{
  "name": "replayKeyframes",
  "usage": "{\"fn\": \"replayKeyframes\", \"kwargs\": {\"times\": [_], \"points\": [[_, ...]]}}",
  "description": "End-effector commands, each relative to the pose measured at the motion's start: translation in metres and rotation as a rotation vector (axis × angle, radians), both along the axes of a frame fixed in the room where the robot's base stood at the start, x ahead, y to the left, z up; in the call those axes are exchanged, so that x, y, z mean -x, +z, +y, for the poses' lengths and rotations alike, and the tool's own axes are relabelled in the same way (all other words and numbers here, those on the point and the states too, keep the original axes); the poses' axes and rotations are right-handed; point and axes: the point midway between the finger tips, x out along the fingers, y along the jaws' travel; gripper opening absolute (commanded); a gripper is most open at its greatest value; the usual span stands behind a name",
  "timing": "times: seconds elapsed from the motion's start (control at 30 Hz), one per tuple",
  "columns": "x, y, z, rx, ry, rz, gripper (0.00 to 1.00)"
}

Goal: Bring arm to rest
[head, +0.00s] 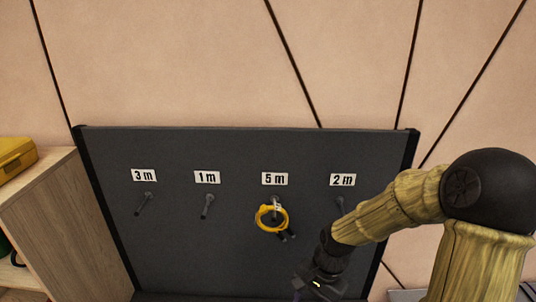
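My arm reaches in from the right, and its end with my gripper (318,290) is at the bottom edge of the head view, in front of the dark board (180,250). The fingertips are not clear, so I cannot tell whether it is open or shut. A yellow coiled cable (260,224) hangs on the peg under the "5 m" label (275,179). My gripper is below and to the right of the cable, apart from it in the picture.
Pegs under "3 m" (143,204), "1 m" (208,206) and "2 m" (340,204) look bare; my arm partly covers the last. A wooden cabinet (50,225) stands at left with a yellow case (15,158) on top. The wall (200,60) behind is panelled.

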Motion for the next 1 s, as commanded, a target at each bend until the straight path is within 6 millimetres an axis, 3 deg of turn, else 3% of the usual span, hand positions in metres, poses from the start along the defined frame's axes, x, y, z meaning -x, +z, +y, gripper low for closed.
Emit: {"fn": "replayKeyframes", "kwargs": {"times": [0.2, 0.5, 1.0], "points": [[0.018, -0.014, -0.022, 0.125, 0.261, -0.149, 0.46], [0.038, -0.006, -0.048, 0.24, 0.578, -0.363, 0.46], [0.043, -0.001, -0.055, 0.262, 0.656, -0.415, 0.46]]}}
